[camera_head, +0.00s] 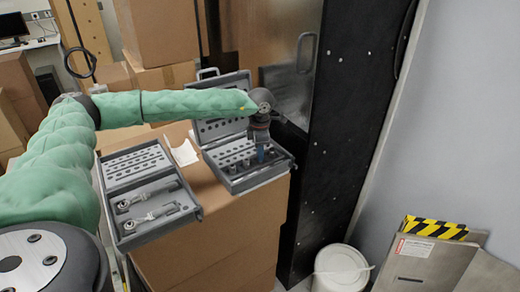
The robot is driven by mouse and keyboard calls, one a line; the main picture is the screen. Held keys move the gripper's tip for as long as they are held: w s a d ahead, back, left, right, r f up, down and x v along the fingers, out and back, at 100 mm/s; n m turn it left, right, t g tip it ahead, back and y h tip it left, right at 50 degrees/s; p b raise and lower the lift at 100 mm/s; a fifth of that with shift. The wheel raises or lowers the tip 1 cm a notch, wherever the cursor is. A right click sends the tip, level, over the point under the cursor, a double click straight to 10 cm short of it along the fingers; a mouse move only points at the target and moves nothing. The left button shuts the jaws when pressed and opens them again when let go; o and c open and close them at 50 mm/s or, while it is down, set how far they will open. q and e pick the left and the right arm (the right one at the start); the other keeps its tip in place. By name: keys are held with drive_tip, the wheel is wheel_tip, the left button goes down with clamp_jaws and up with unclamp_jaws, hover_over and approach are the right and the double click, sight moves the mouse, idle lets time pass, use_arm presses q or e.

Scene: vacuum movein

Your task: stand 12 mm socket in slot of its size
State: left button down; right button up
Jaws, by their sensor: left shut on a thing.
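My left gripper (260,154) comes in from the left and points down over the right-hand open grey socket case (238,183). The fingertips are at or just above the slotted tray inside the case. Several grey sockets (233,167) stand in the tray to the left of the fingers. The slot under the gripper is hidden by the fingers. My right gripper is not in view.
A second open grey case (127,241) with two ratchets (147,216) lies to the left, beside a white paper (185,153). Both cases rest on a cardboard box (225,240). A black cabinet side (340,150) stands close on the right. A white bucket (341,268) is on the floor.

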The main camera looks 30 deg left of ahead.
use_arm(q)
drive_tip(key=shift+f, duration=0.2)
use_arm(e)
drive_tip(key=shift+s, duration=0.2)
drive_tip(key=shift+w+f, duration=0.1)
use_arm(q)
drive_tip(key=shift+f, duration=0.1)
drive_tip(key=c, duration=1.3)
unclamp_jaws()
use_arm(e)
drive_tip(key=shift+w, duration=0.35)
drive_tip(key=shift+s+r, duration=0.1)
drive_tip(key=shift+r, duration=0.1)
